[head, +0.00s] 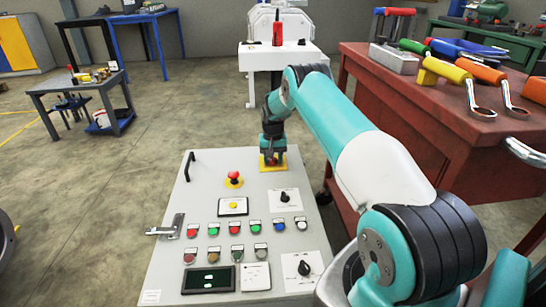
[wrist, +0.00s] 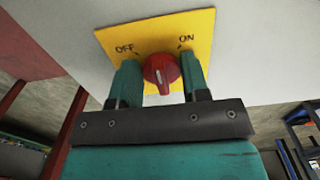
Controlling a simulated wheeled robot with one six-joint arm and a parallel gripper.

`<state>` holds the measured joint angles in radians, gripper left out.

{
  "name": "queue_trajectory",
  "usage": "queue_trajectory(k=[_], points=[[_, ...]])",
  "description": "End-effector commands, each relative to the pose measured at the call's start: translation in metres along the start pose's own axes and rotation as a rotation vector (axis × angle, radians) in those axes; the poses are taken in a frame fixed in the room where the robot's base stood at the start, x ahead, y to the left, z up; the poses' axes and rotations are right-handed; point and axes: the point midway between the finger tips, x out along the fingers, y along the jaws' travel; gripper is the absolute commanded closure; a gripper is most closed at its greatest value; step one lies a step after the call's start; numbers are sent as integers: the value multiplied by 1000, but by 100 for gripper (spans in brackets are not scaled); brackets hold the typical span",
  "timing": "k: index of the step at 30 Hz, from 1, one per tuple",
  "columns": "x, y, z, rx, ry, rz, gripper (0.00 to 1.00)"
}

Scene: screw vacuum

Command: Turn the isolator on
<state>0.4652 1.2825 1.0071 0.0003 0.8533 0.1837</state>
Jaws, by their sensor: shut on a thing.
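The isolator is a red rotary knob (wrist: 161,72) on a yellow plate (wrist: 158,32) marked OFF on the left and ON on the right in the wrist view. In the head view the plate (head: 264,167) lies at the far right part of the grey control panel (head: 205,170). My gripper (wrist: 160,68) has one finger on each side of the knob and is shut on it. In the head view my gripper (head: 273,148) comes down from above and hides most of the knob. I cannot tell exactly which way the knob points.
The panel also carries a red emergency button (head: 233,177), several coloured push buttons, black selector knobs (head: 304,268) and a black handle (head: 189,165). A red workbench (head: 400,120) with tools stands close on the right.

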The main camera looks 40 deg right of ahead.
Motion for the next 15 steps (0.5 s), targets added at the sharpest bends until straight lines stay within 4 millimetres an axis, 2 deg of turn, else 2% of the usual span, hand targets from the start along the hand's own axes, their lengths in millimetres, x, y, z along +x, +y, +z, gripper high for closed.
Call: queue_trajectory(k=[15], points=[[-1,-5,-2,475,5,-3,81]])
